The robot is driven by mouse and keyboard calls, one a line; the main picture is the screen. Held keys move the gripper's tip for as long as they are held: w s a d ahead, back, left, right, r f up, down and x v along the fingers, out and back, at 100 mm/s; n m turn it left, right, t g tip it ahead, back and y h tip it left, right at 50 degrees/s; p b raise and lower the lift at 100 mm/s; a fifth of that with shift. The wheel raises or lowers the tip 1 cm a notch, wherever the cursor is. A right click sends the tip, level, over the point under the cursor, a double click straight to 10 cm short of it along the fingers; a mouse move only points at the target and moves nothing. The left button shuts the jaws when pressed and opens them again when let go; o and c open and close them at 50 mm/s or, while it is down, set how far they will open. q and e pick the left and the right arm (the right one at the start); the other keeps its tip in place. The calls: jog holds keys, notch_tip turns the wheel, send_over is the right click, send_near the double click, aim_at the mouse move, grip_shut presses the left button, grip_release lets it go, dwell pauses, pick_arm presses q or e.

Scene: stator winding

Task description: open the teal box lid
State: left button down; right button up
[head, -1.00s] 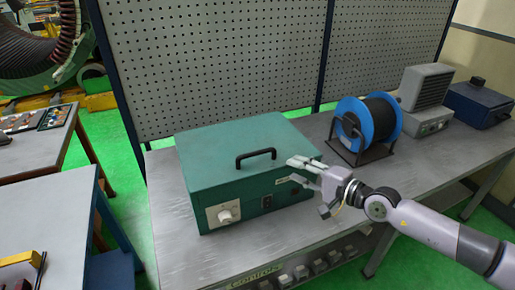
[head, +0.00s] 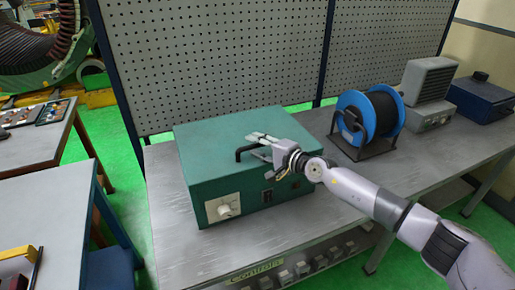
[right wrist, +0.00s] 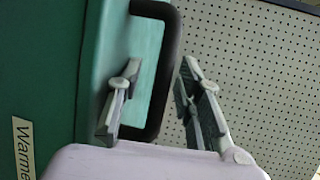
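The teal box (head: 215,130) sits on the grey bench with its lid shut and level. A black handle (head: 240,153) stands near the lid's front edge, partly covered by my right gripper. My right gripper (head: 257,138) is above the front of the lid, at the handle's right part. In the right wrist view my right gripper (right wrist: 160,78) is open, and the black handle (right wrist: 172,50) shows between its two fingers. Whether a finger touches the handle, I cannot tell. A label reading "Warme" (right wrist: 22,148) is on the box. My left gripper is not in view.
A blue wire spool (head: 352,118) on a stand is right of the box, with a grey device (head: 428,90) and a blue box (head: 482,98) farther right. A perforated panel (head: 215,50) stands behind. The bench's left front (head: 165,230) is clear.

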jog(key=shift+c, duration=0.4)
grip_shut()
dwell(0.5)
